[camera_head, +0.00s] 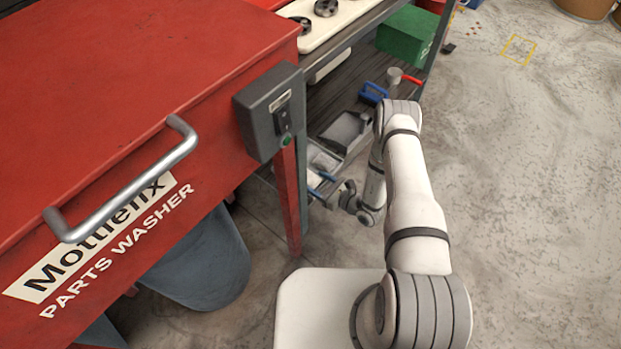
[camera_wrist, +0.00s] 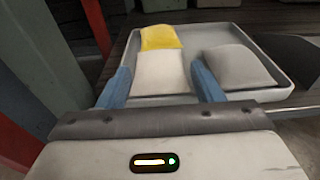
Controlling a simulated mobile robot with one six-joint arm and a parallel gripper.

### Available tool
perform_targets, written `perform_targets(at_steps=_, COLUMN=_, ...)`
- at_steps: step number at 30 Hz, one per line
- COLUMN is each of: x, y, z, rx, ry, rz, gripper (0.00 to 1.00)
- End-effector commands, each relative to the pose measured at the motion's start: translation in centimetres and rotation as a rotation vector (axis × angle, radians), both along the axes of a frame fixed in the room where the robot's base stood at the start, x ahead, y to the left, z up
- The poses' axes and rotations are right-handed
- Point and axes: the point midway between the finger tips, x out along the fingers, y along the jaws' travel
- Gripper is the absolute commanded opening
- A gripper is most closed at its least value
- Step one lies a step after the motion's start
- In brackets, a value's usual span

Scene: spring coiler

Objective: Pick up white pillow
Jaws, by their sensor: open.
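The white pillow (camera_wrist: 160,76) lies in a pale shallow tray (camera_wrist: 272,42), in the middle of the wrist view. My gripper (camera_wrist: 160,67) is open, with one blue finger on each side of the white pillow. I cannot tell whether the fingers touch it. A yellow pillow (camera_wrist: 161,37) lies just behind the white one, and a grey pillow (camera_wrist: 232,66) lies to the right, beyond the right finger.
A red parts washer (camera_head: 110,110) with a grey switch box (camera_head: 268,110) and a red leg (camera_head: 287,205) stands left of the tray. A dark shelf (camera_head: 340,95) holds a green box (camera_head: 405,35) and a blue item (camera_head: 374,93).

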Motion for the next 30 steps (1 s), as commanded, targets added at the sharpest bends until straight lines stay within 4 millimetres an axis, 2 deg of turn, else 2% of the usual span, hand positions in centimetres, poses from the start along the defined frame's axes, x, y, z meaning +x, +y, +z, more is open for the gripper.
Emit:
perform_targets(at_steps=7, x=2.2, y=3.0, z=-0.6, rx=0.0, ry=-0.003, rz=0.002, gripper=0.6)
perform_targets(at_steps=17, x=2.7, y=3.5, z=-0.5, rx=0.001, ry=-0.001, rz=-0.002, gripper=0.6)
perform_targets(at_steps=27, x=2.7, y=3.4, z=-0.5, rx=0.001, ry=-0.001, rz=-0.003, gripper=0.32)
perform_targets(at_steps=30, x=2.7, y=3.4, z=-0.5, rx=0.001, ry=-0.001, rz=-0.003, gripper=0.32)
